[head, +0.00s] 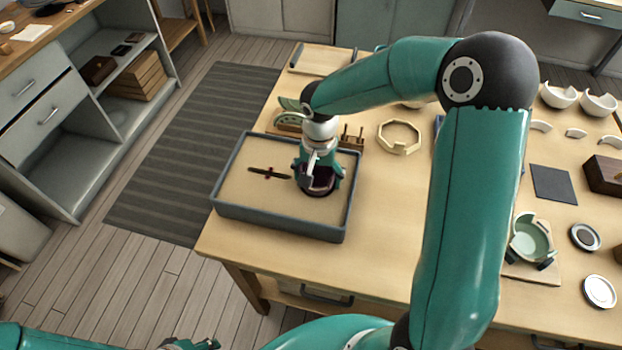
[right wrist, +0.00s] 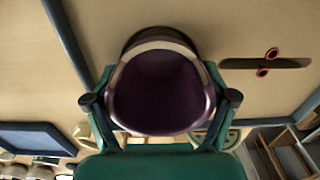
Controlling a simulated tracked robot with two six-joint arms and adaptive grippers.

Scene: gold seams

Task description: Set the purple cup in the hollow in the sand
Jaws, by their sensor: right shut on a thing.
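The purple cup (head: 318,183) is in my right gripper (head: 319,174), over the sand in the grey-blue tray (head: 279,227). In the right wrist view the purple cup (right wrist: 160,92) shows a dark purple inside and a pale band along part of its rim. The fingers of my right gripper (right wrist: 161,99) are shut on its two sides. A dark curved edge of the hollow (right wrist: 150,34) shows just beyond the cup; the cup hides the rest. I cannot tell whether the cup touches the sand. My left gripper (head: 192,344) shows only in part at the bottom edge.
A dark slim tool (head: 268,173) lies on the sand left of the cup. A green bowl (head: 531,238) in a holder and white cup pieces (head: 559,95) are at the right.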

